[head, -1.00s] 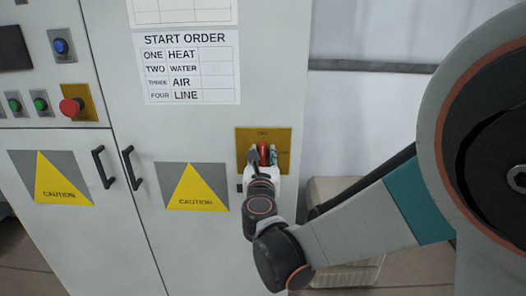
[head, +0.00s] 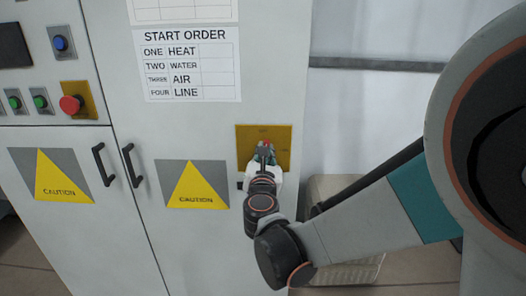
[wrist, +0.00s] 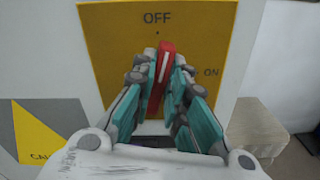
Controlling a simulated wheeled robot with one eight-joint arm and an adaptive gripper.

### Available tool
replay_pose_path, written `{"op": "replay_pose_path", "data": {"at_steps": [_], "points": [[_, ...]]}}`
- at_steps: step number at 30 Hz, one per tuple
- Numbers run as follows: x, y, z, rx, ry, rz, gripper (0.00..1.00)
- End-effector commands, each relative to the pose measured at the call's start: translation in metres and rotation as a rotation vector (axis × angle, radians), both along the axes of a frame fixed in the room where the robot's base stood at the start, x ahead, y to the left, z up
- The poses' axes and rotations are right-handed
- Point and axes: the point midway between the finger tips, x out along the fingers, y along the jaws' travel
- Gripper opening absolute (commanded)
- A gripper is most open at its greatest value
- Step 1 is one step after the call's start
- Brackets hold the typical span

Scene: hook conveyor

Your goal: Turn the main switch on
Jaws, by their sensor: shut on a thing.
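The main switch is a red handle (wrist: 165,62) on a yellow plate (wrist: 205,25) on the grey cabinet door. The plate reads OFF above the handle and ON to its right. The handle stands nearly upright, its top near OFF and leaning slightly right, with a white mark on it. My gripper (wrist: 160,80) is shut on the handle, one teal finger on each side. In the head view my gripper (head: 264,155) covers most of the handle, and the yellow plate (head: 283,140) shows around it.
A start order sheet (head: 190,65) hangs above left of the switch. A caution sign (head: 194,185) and black door handles (head: 132,166) are to the left. A red emergency button (head: 71,104) is on the left panel. A pale box (head: 345,275) stands right of the cabinet.

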Motion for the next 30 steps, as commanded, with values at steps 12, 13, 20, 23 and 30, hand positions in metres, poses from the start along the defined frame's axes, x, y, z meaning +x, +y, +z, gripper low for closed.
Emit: {"op": "replay_pose_path", "data": {"at_steps": [12,13,20,23,30], "points": [[-0.0004,-0.0031,-0.0021,0.393,-0.013,0.0,0.0],[-0.0004,-0.0033,-0.0023,0.421,-0.014,0.0,0.0],[-0.0005,-0.0047,-0.0036,0.64,-0.021,-0.001,0.0],[-0.0005,-0.0052,-0.0042,0.735,-0.024,-0.001,0.0],[-0.0006,-0.0062,-0.0059,0.957,-0.031,-0.001,0.0]]}}
